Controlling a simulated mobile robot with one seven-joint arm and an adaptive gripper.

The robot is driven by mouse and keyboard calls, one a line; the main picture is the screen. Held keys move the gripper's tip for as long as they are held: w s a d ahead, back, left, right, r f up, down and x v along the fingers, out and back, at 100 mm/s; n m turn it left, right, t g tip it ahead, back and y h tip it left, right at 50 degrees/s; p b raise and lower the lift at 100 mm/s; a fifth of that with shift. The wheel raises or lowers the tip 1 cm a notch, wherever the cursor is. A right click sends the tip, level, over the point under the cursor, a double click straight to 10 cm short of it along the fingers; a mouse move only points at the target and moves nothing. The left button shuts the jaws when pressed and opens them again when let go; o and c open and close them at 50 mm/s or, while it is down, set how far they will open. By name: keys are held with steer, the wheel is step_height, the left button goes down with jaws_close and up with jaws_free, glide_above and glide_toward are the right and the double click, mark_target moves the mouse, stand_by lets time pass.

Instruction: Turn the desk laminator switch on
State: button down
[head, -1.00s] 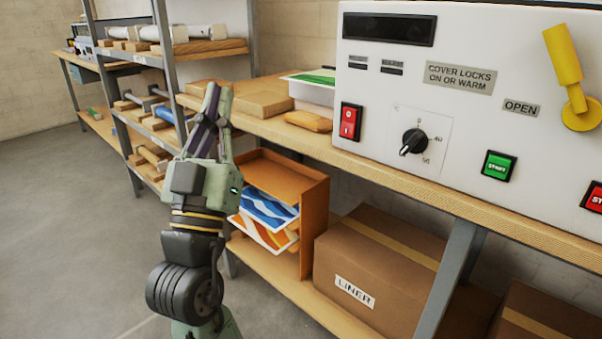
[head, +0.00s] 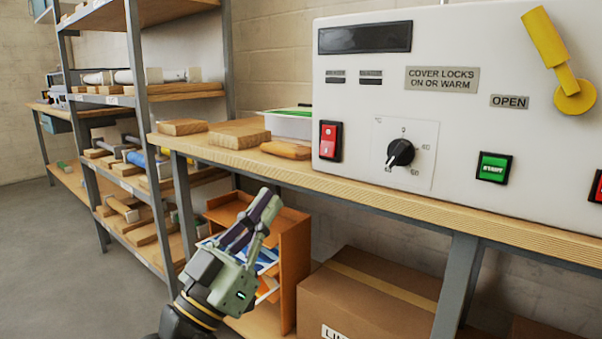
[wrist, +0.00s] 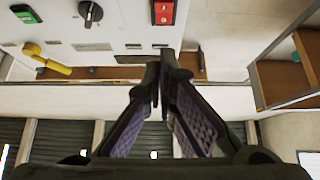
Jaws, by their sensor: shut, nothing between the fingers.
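A white laminator (head: 450,60) stands on a wooden bench at the right in the head view. Its red rocker switch (head: 330,140), marked with white symbols, is at the left of its front panel. I cannot tell which way the rocker is tipped. The switch also shows at the top of the wrist view (wrist: 163,12), where the panel appears upside down. My gripper (head: 268,200) is shut and empty, below and left of the switch, in front of the bench edge and apart from the panel. In the wrist view its fingertips (wrist: 165,62) meet, below the switch in the picture.
A black knob (head: 400,153), a green START button (head: 494,167) and a yellow handle (head: 557,60) are on the panel. Wood blocks (head: 239,137) and a white tray (head: 287,125) lie left of the laminator. An orange rack (head: 296,260) and cardboard box (head: 365,300) are below.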

mark_target(330, 141)
steer(key=shift+w+d+f+p+x, duration=0.15)
steer(key=shift+w+f+p+x, duration=0.2)
steer(key=shift+p+x, duration=1.4)
steer(key=shift+w+d+f+p+x, duration=0.15)
steer(key=shift+f+p+x, duration=0.6)
steer(key=shift+x, duration=1.7)
steer(key=shift+w+d+f+p+x, duration=0.1)
steer(key=shift+w+d+p+x, duration=0.1)
steer(key=shift+p+x, duration=1.7)
steer(key=shift+w+d+r+b, duration=0.1)
steer(key=shift+b, duration=0.25)
steer(key=shift+w+d+f+b, duration=0.15)
steer(key=shift+f+b, duration=0.25)
steer(key=shift+b, duration=0.7)
steer(key=b, duration=0.3)
steer(key=shift+w+d+f+t+h, duration=0.1)
steer(key=shift+w+f+t+h, duration=0.2)
steer(key=shift+t, duration=0.1)
steer(key=shift+r+p, duration=0.35)
steer(key=shift+r, duration=0.15)
